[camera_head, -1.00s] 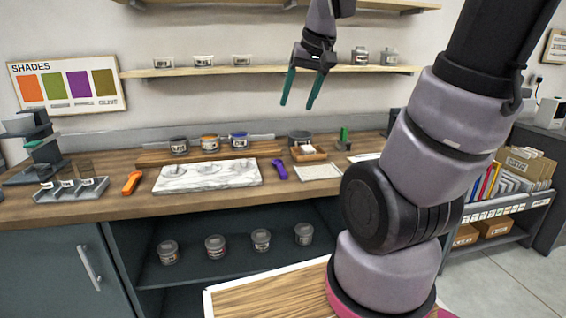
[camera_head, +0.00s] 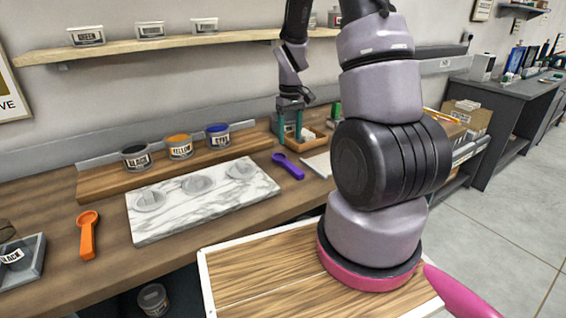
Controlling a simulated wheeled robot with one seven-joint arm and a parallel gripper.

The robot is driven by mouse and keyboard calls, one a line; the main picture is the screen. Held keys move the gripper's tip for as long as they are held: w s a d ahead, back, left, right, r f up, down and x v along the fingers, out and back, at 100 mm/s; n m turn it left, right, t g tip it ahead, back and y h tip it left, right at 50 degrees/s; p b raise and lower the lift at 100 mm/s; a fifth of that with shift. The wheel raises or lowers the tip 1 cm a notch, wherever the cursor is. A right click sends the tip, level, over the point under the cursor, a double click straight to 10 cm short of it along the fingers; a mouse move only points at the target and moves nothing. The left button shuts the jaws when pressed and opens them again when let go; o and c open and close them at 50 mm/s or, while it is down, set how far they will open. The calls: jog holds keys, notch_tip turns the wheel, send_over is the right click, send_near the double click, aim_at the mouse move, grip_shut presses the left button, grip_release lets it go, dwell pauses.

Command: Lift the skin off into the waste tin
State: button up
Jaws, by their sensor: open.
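No tin marked as waste can be read; a dark tin behind my gripper is mostly hidden. A purple tool (camera_head: 288,166) lies below the gripper, and an orange tool (camera_head: 88,236) lies at left.
A marble slab (camera_head: 205,208) with round hollows lies in front of the riser (camera_head: 100,183). A shelf (camera_head: 120,47) with tins runs above. A grey compartment tray (camera_head: 22,270) is at lower left. A white sheet (camera_head: 318,164) lies right of the purple tool.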

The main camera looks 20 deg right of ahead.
send_over(287, 163)
jog(key=f, duration=0.4)
jog(key=shift+d+f, duration=0.2)
jog(key=shift+d, duration=0.2)
jog(key=f, duration=0.5)
jog(key=shift+a+f, duration=0.15)
jog(key=shift+a, duration=0.2)
grip_shut()
